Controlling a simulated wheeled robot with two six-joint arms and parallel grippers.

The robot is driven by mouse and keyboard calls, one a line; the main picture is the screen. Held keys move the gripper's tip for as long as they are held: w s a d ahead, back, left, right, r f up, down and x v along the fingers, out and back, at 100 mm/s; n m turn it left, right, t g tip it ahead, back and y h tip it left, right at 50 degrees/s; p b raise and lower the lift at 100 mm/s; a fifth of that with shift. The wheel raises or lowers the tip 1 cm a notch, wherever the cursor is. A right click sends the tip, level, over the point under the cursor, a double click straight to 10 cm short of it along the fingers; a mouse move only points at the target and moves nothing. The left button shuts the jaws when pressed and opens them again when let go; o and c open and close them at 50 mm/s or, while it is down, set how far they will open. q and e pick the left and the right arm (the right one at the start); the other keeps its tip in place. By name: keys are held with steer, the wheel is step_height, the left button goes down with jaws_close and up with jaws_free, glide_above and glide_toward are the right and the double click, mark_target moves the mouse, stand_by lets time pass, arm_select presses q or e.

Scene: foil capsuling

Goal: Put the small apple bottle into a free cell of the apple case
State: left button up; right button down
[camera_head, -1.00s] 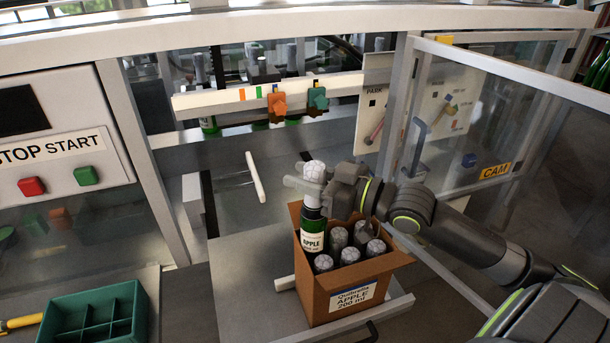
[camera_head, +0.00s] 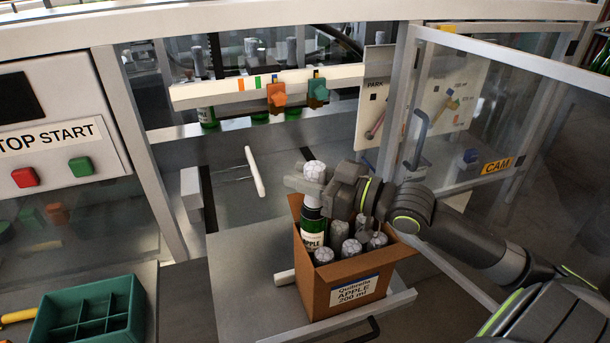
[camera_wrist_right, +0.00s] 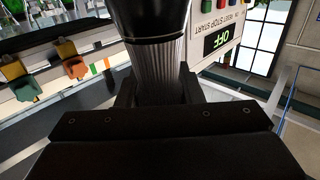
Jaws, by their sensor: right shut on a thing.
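The small apple bottle (camera_head: 314,229) is dark green with a silver foil top and an APPLE label. It stands upright, its lower part inside the left back area of the apple case (camera_head: 343,297), a brown open carton labelled APPLE 200 ml. My right gripper (camera_head: 313,183) is shut on the bottle's neck just below the foil top. The right wrist view shows the neck (camera_wrist_right: 160,75) between the fingers. Several other foil-topped bottles (camera_head: 351,248) stand in the case. The bottle's base is hidden. My left gripper is not in view.
The case stands on a grey shelf (camera_head: 245,290) with a raised front rail. An open clear door marked CAM (camera_head: 497,166) is at the right. A green divided tray (camera_head: 92,315) lies at the lower left. A machine rail with orange and teal knobs (camera_head: 277,95) is behind.

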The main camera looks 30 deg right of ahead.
mark_target(314, 212)
steer(key=shift+f+b, duration=1.3)
steer(key=shift+f, duration=0.05)
steer(key=shift+r, duration=0.1)
